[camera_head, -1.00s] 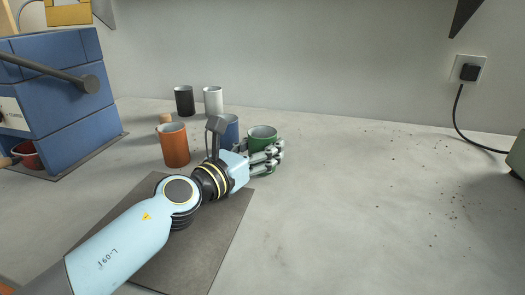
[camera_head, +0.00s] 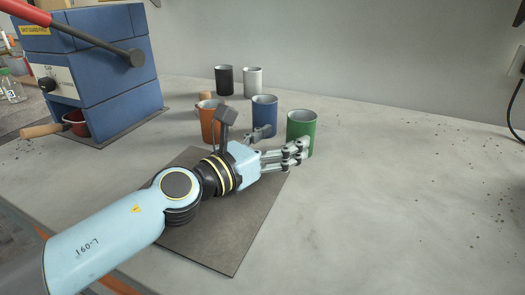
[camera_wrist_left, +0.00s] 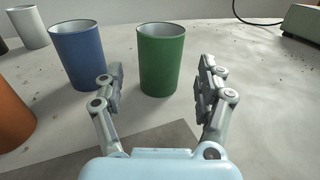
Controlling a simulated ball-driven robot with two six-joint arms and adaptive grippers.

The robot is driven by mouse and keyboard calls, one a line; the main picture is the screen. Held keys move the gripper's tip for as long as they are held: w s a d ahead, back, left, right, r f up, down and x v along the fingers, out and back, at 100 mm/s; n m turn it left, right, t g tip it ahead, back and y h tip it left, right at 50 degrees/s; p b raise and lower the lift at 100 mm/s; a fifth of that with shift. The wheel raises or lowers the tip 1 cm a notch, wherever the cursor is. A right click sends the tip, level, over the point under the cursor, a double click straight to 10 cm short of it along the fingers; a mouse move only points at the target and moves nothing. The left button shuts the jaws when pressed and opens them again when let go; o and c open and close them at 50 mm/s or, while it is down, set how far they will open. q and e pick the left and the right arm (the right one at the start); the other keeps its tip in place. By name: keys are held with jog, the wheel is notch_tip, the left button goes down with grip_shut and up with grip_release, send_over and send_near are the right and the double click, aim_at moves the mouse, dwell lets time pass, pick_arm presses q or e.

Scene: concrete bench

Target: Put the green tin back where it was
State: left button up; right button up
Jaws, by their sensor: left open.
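The green tin (camera_head: 301,131) stands upright on the concrete bench, just beyond my left gripper (camera_head: 280,143) in the head view. In the left wrist view the green tin (camera_wrist_left: 160,60) is ahead, between the lines of the two spread fingers. My left gripper (camera_wrist_left: 160,88) is open and holds nothing. Its fingers hide a small part of the tin's base in the head view. My right gripper is in neither view.
A blue tin (camera_head: 264,110) stands left of the green one, with an orange tin (camera_head: 208,125) farther left. Black (camera_head: 224,80) and white (camera_head: 252,82) tins stand behind. A dark mat (camera_head: 232,240) lies under my left arm. A blue cabinet (camera_head: 110,70) is at left. The bench's right side is clear.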

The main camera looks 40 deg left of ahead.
pick_arm(q)
jog(key=s, duration=0.1)
jog(key=s+b, duration=0.1)
jog(key=s, duration=0.2)
jog(key=shift+s+a+f, duration=0.15)
jog(key=shift+s+a, duration=0.15)
jog(key=shift+s, duration=0.55)
jog(key=shift+r, duration=0.2)
